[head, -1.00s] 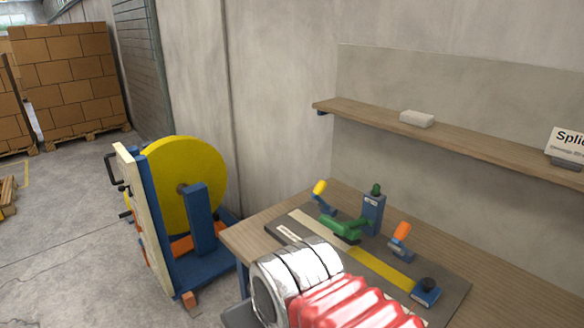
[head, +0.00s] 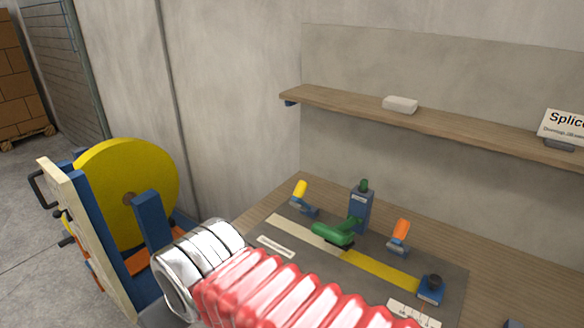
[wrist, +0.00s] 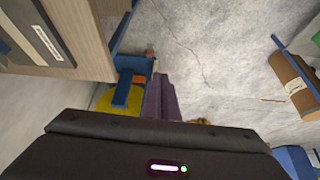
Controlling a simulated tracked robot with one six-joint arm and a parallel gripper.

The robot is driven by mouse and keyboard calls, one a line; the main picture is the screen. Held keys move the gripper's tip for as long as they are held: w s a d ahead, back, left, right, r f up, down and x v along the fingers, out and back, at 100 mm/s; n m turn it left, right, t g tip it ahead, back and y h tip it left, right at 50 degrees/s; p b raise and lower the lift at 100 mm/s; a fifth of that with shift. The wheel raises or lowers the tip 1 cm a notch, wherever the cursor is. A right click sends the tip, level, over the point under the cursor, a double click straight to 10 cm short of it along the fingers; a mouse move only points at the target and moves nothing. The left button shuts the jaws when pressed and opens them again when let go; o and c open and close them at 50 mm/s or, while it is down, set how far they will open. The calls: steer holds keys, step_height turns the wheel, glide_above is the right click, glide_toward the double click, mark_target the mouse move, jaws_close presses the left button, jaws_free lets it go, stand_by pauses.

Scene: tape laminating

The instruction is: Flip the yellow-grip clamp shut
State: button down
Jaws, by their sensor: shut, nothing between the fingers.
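The yellow-grip clamp (head: 301,190) stands at the far left end of the dark splicing plate (head: 450,294) on the bench in the head view. Its yellow grip points up, slightly tilted, above a blue base, so its lever is raised. In the head view my arm hides the gripper.
An orange-grip clamp (head: 400,234), a green-handled tool (head: 334,235), a blue post (head: 360,210) and yellow tape (head: 378,269) are on the plate. The shelf (head: 440,123) hangs behind. A yellow reel (head: 110,195) on a blue stand is left of the bench.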

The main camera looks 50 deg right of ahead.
steer(key=shift+w+d, duration=0.2)
steer(key=shift+w, duration=0.25)
steer(key=w+d+r+m+g+h, duration=0.15)
steer(key=w+d+r+m, duration=0.35)
steer(key=d, duration=0.5)
steer(key=w+d+r+m+h, duration=0.25)
steer(key=w+d+r, duration=0.35)
steer(key=d, duration=0.4)
steer(key=w+d+m+g+h, duration=0.1)
steer(key=d+m, duration=0.8)
steer(key=d, duration=1.8)
steer(key=g, duration=0.2)
steer(key=shift+w+d+m+g, duration=0.2)
steer(key=shift+d+m+g, duration=0.15)
